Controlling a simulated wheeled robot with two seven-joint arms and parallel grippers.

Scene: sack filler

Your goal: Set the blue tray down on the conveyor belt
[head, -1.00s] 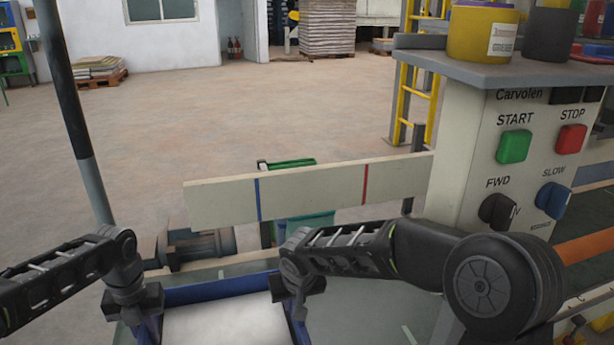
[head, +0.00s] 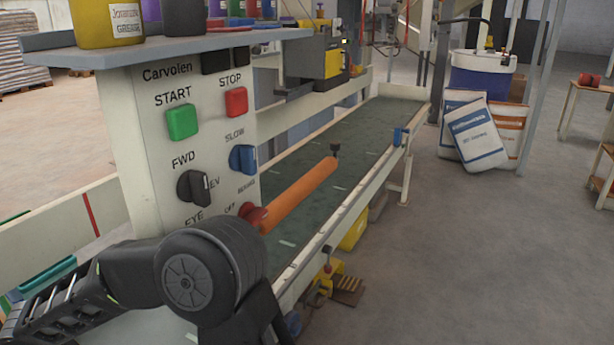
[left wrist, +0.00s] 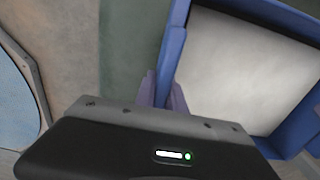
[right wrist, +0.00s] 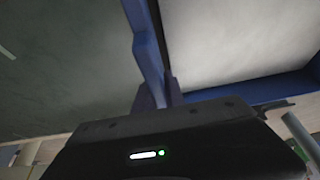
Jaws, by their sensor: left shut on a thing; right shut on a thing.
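The blue tray with a white, flat content shows in the left wrist view (left wrist: 176,45) and in the right wrist view (right wrist: 146,45). My left gripper (left wrist: 163,92) is shut on one wall of the tray. My right gripper (right wrist: 158,95) is shut on another part of its rim. The green conveyor belt (head: 350,135) runs away to the back right in the head view. Green belt surface also shows beside the tray in both wrist views; I cannot tell whether the tray touches it. Tray and both grippers are outside the head view.
An orange roller-like bar (head: 300,195) reaches over the near belt. White sacks (head: 478,135) lean beyond the belt's right side. The far belt is clear.

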